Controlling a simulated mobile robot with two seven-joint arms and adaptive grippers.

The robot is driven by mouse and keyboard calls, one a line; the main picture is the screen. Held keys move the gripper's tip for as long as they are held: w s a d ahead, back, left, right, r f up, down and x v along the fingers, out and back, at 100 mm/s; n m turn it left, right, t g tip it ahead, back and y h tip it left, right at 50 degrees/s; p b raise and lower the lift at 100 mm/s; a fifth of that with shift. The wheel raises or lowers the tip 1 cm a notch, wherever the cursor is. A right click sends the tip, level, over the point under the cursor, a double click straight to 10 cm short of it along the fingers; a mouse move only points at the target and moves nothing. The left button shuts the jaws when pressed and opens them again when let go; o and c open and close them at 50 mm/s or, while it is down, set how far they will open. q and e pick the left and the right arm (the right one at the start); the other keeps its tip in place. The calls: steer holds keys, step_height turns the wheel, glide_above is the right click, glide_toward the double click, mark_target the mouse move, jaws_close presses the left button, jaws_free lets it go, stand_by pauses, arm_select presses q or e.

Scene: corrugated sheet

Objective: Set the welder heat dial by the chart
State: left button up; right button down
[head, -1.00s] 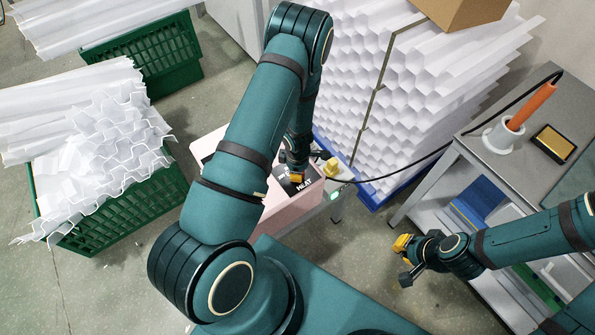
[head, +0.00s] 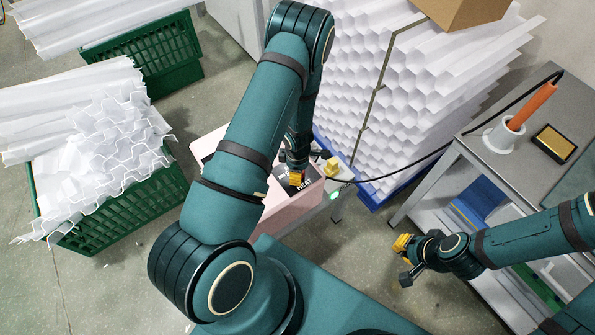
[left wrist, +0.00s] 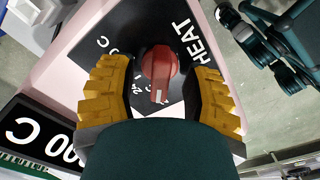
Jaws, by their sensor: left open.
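A red dial (left wrist: 160,72) with a white pointer line sits on a black panel (left wrist: 150,25) marked HEAT, with partly covered numbers around it, on the pink welder (head: 262,212). The pointer line points toward the bottom of the left wrist view. My left gripper (head: 313,174) is open over the panel. In the left wrist view its yellow fingertips (left wrist: 160,88) stand either side of the dial, apart from it. A display (left wrist: 40,135) shows upside-down digits ending in 00 C, partly cut off. My right gripper (head: 403,261) hangs away from the welder. I cannot make out a chart.
White corrugated sheets (head: 375,80) are stacked behind the welder. Green crates (head: 125,212) of sheets stand at left. A grey bench (head: 480,150) at right holds an orange-handled tool (head: 532,106) in a white holder, with a black cable running toward the welder.

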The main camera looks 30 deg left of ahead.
arm_select(q)
step_height(320, 180, up, 12)
stand_by(0.4)
steer(key=shift+f, duration=0.15)
steer(key=s+d+f+m, duration=0.4)
steer(key=s+d+m, duration=0.35)
steer(key=m, duration=0.35)
steer(key=s+d+r+m+t+h, duration=0.1)
steer(key=s+d+r+m+h, duration=0.1)
steer(key=d+m, duration=0.7)
steer(key=shift+s+d+r+m+t+h, duration=0.25)
steer(key=shift+d+r+m+h, duration=0.25)
steer(key=shift+h, duration=0.4)
